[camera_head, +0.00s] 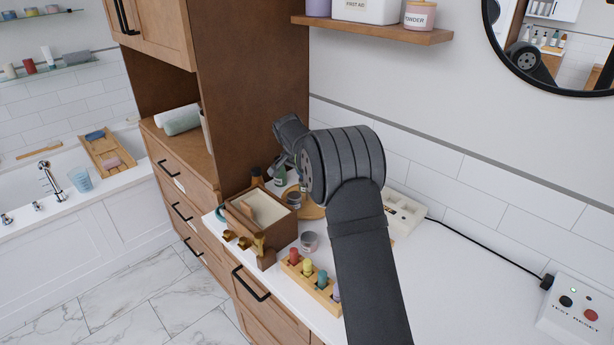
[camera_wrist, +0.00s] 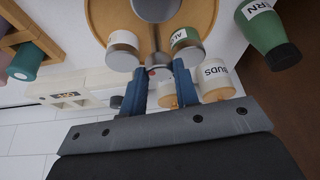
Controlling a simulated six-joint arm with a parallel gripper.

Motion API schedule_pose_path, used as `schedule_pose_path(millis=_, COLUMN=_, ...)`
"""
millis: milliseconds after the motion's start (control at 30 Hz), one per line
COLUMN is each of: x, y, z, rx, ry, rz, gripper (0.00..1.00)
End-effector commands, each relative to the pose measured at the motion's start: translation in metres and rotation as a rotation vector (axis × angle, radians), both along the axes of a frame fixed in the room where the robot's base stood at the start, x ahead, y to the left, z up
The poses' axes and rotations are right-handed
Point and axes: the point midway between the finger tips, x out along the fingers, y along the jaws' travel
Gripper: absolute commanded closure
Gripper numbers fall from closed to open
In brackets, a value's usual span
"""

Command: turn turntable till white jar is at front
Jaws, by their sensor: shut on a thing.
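The turntable is a round wooden disc (camera_wrist: 100,15) in the wrist view. In the head view only part of it (camera_head: 312,211) shows, behind my arm. I cannot tell which is the task's white jar. My gripper (camera_wrist: 160,72) is at the disc's edge, its blue fingers around a small grey knob (camera_wrist: 158,71). The fingers partly hide another jar.
A green bottle (camera_wrist: 266,30) stands close by the disc. A wooden box (camera_head: 262,210), a small grey jar (camera_head: 309,242) and a rack of coloured pegs (camera_head: 314,277) stand nearby. A white tray (camera_head: 402,213) is behind my arm.

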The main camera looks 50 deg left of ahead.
Motion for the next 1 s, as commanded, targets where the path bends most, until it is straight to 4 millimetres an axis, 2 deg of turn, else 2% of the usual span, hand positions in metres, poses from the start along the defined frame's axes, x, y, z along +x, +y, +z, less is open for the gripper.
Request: schedule_pose_path(millis=1000, x=-0.0003, y=0.0034, z=-0.0014, rx=-0.002, ry=0.002, rz=-0.507, gripper=1.0)
